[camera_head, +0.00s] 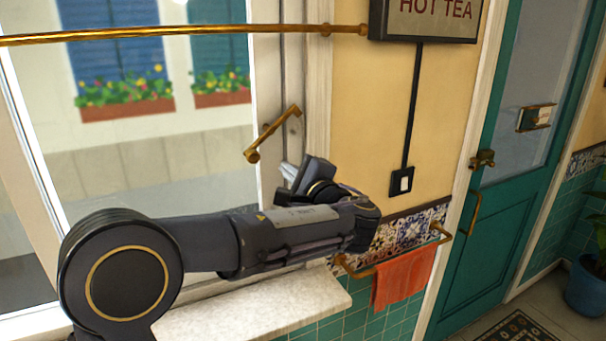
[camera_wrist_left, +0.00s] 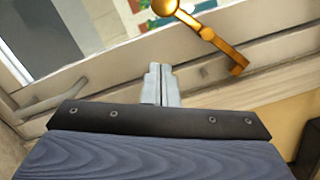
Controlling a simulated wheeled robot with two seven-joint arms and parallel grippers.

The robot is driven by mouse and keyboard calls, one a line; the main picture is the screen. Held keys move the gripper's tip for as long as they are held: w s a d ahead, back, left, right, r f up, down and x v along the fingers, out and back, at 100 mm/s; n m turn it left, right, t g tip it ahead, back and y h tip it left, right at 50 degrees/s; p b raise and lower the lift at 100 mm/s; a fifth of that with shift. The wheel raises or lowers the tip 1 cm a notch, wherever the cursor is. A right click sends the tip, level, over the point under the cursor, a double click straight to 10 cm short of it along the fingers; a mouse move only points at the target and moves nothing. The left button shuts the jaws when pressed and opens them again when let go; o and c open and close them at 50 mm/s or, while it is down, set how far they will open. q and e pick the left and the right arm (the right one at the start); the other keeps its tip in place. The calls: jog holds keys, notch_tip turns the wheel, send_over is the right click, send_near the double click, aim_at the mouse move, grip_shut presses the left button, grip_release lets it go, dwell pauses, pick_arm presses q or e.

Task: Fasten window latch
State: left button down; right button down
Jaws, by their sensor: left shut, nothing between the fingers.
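The brass window latch (camera_head: 272,134) is on the white window frame (camera_head: 318,75), tilted, its knob end at the lower left and its other end at the upper right. In the left wrist view the latch (camera_wrist_left: 208,34) lies ahead of the fingertips and a little to the right. My left gripper (camera_head: 288,172) is just below the latch, apart from it. Its fingers are together and empty, as the left wrist view also shows (camera_wrist_left: 161,84). My right gripper is in neither view.
A brass rod (camera_head: 180,32) crosses the window above the latch. A pale sill (camera_head: 255,310) lies below my left arm. An orange towel (camera_head: 403,278) hangs on a brass rail at the right.

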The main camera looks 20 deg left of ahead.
aim_at(258, 157)
pick_arm(q)
jog(key=s+a, duration=0.1)
jog(key=s+a+r+p, duration=0.1)
jog(key=shift+s+a+r, duration=0.15)
jog(key=shift+a+r, duration=0.15)
jog(key=shift+a, duration=0.1)
jog(key=shift+s+a+r+m+p, duration=0.15)
jog(key=shift+m+p, duration=0.05)
jog(key=shift+m, duration=0.3)
jog(key=shift+s+a+r+m+p, duration=0.1)
jog(key=shift+s+m+p, duration=0.1)
jog(key=shift+m, duration=0.3)
jog(key=shift+s+a+r+m+t+p, duration=0.15)
jog(key=shift+s+r+m+t, duration=0.05)
jog(key=shift+m, duration=0.4)
jog(key=shift+s+a+r+m+t+p, duration=0.15)
jog(key=shift+m+t, duration=0.05)
jog(key=shift+m, duration=0.4)
jog(key=shift+s+a+r+b, duration=0.35)
jog(key=shift+r+b, duration=0.1)
jog(key=shift+r, duration=0.3)
